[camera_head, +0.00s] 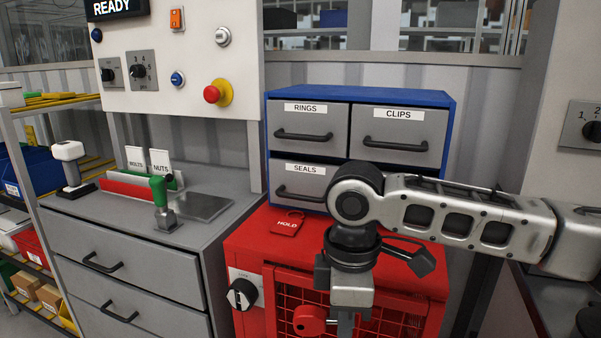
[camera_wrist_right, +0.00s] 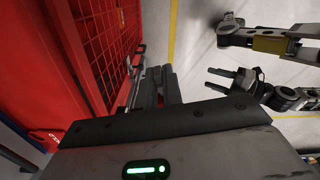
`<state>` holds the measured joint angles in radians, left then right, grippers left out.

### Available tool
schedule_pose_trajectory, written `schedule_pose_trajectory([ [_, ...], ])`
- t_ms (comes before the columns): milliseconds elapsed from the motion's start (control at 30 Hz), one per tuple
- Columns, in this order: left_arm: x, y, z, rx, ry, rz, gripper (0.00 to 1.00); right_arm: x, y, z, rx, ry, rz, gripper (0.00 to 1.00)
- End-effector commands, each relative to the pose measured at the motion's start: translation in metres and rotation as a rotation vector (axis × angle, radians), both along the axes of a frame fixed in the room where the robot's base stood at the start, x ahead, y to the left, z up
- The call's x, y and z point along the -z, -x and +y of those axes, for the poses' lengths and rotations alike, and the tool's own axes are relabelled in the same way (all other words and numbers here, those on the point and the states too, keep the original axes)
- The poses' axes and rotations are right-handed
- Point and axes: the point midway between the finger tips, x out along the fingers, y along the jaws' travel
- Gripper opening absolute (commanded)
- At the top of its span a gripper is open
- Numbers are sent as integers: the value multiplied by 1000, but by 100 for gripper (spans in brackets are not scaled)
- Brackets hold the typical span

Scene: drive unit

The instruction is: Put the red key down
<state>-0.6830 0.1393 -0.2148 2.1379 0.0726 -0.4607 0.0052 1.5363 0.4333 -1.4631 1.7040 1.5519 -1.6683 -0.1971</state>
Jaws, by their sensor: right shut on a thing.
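The red key (camera_head: 310,320) shows its rounded red head at the bottom of the head view, in front of the red mesh cabinet. My right gripper (camera_head: 346,322) points down there and is shut on the key; the gripper hides the rest of the key.
The red cabinet (camera_head: 255,245) has a mesh front, a black dial (camera_head: 241,294) and a red HOLD tag (camera_head: 287,224) on its top. A blue drawer unit (camera_head: 451,112) stands on it. A grey bench (camera_head: 95,214) at left carries a green-handled tool (camera_head: 159,190).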

Motion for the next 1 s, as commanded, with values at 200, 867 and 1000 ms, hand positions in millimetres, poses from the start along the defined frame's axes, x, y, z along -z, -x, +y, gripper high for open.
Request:
schedule_pose_trajectory([
  [200, 0, 0, 0, 0, 0, -1, 47, 29, 12, -59, 629, 1, 3, 0],
  [867, 0, -1, 0, 0, 0, -2, 47, 60, 40, -127, 1469, -1, 3, 0],
  [1000, 0, -1, 0, 0, 0, -2, 47, 60, 40, -127, 1466, 0, 3, 0],
])
